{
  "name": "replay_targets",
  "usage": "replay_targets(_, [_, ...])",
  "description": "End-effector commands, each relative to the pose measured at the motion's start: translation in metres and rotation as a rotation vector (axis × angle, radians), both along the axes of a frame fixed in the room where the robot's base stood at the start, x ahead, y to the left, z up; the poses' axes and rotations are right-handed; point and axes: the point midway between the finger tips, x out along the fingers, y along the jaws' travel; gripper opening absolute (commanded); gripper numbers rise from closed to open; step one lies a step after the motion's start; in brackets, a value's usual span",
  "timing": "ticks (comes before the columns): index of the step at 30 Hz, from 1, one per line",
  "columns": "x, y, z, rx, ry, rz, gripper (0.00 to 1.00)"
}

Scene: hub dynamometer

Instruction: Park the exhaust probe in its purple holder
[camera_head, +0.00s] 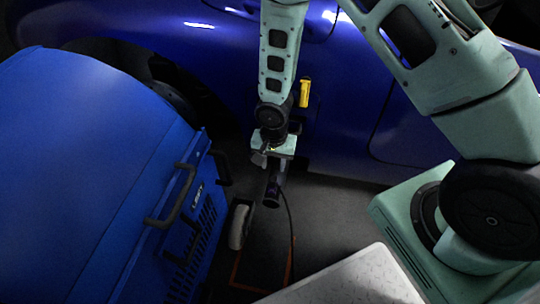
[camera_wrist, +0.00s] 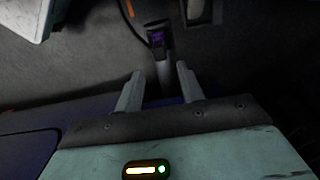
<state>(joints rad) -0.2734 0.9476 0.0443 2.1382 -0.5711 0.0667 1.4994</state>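In the wrist view, my gripper (camera_wrist: 160,72) has its two pale fingers apart, one on each side of a grey tube-like part. A gap shows between the tube and each finger. The tube runs up to a dark piece with purple on it (camera_wrist: 157,38); I cannot tell whether this is the probe's end or the purple holder. In the head view, my gripper (camera_head: 270,160) points down low beside the car. A dark cylinder (camera_head: 272,194) shows just below it, with a thin cable. The tube's contact with the fingers is partly hidden in the head view.
The blue car (camera_head: 340,120) is behind my arm. A thin cable (camera_head: 291,225) trails over the floor. A pale tread-like surface (camera_head: 355,282) is at the bottom.

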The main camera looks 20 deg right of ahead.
Motion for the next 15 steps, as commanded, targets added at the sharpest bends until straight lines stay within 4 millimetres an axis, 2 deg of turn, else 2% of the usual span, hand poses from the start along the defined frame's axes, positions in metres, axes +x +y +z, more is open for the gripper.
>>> replay_targets(8, [0.0,0.0,-0.02,0.0,0.0,0.002,0.38])
replay_targets(15, [0.0,0.0,-0.047,0.0,0.0,0.002,0.38])
